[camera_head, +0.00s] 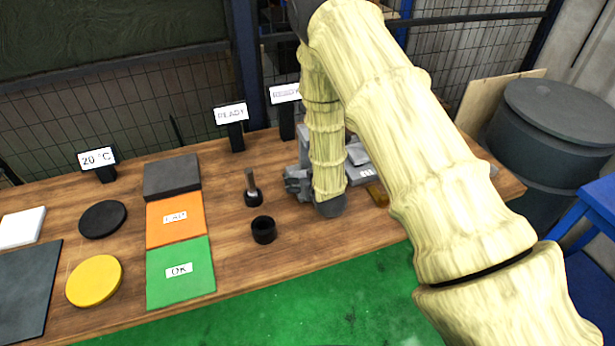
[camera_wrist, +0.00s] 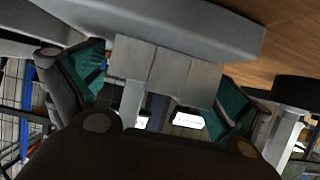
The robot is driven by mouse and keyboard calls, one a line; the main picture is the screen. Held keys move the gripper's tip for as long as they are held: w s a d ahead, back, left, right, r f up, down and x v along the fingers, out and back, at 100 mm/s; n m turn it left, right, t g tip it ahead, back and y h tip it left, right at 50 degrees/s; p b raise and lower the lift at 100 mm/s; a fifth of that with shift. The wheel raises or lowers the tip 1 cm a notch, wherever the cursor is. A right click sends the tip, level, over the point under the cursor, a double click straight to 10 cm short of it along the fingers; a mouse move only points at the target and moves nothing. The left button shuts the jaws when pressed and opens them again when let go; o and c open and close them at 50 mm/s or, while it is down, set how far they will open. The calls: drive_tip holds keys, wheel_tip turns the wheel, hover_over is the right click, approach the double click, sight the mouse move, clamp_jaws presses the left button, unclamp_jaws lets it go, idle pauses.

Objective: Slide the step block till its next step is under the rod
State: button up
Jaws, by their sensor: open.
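In the wrist view my gripper (camera_wrist: 163,88) is open, with one teal-padded finger at the left and one at the right. A light grey block with stepped faces, which looks like the step block (camera_wrist: 168,68), shows between the fingers. I cannot tell whether either pad touches it. A pale upright piece (camera_wrist: 131,104) shows below the block in the picture; I cannot tell if it is the rod. In the head view my arm hides the gripper and much of the grey machine (camera_head: 298,183) on the bench.
On the wooden bench (camera_head: 232,190), a black cup (camera_head: 264,230) and a holder with an upright pin (camera_head: 252,190) stand left of the machine. An orange pad (camera_head: 175,219), a green OK pad (camera_head: 180,272) and a yellow disc (camera_head: 94,281) lie further left.

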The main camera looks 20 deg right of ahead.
drive_tip(key=shift+c, duration=0.2)
drive_tip(key=c, duration=2)
drive_tip(key=shift+o, duration=0.2)
drive_tip(key=shift+d, duration=0.15)
drive_tip(key=shift+s+d, duration=0.1)
drive_tip(key=shift+d, duration=1)
drive_tip(key=o, duration=2)
drive_tip(key=v, duration=1.2)
